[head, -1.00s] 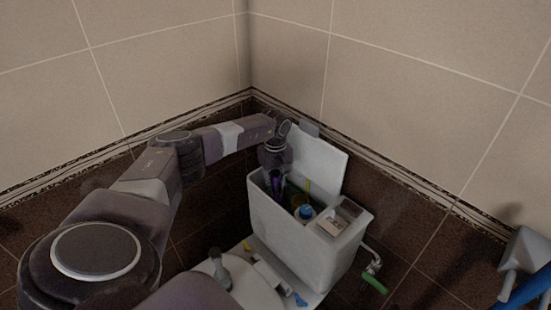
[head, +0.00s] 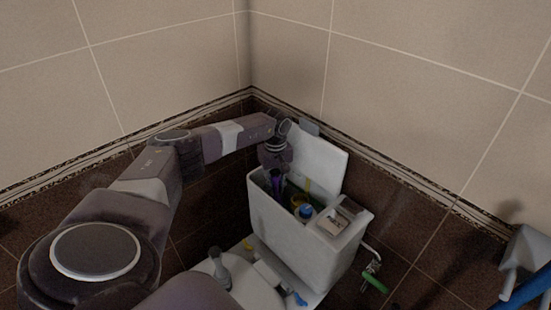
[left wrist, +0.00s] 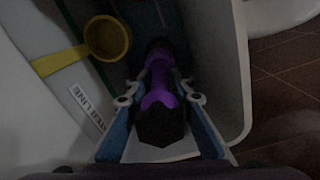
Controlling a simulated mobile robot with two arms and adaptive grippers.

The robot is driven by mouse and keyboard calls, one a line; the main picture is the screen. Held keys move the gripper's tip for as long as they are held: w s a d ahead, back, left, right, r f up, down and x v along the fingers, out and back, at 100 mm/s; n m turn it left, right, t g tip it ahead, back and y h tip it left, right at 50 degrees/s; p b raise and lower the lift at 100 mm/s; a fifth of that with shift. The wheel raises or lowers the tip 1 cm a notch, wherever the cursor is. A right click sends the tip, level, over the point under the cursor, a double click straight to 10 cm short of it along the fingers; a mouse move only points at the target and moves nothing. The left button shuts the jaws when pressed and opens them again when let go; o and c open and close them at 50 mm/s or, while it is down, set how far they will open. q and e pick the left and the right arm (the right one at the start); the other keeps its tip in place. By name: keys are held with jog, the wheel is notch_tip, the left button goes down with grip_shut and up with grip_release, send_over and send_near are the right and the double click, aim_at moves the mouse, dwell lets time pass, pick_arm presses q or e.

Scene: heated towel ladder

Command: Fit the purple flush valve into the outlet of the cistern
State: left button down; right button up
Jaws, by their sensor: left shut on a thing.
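The purple flush valve (left wrist: 160,85) is upright between the fingers of my left gripper (left wrist: 160,97) in the left wrist view. The gripper is shut on it, and the valve's dark end points toward the camera. In the head view the valve (head: 277,182) shows as a purple strip inside the open white cistern (head: 285,228), below my left gripper (head: 276,170), at the cistern's left part. The outlet is hidden, so I cannot tell whether the valve's lower end touches it. My right gripper is not in view.
A yellow ring-shaped part (left wrist: 107,38) with an arm is inside the cistern, beside the valve. A blue-capped part (head: 306,211) stands near the cistern's middle. The white lid (head: 318,160) leans behind. A green-handled tap (head: 374,282) is at the lower right.

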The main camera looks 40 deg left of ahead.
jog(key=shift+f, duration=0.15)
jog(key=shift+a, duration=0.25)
pick_arm(q)
jog(key=shift+b, duration=0.35)
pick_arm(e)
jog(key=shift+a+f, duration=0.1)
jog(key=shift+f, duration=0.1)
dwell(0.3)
pick_arm(q)
jog(key=shift+f, duration=0.25)
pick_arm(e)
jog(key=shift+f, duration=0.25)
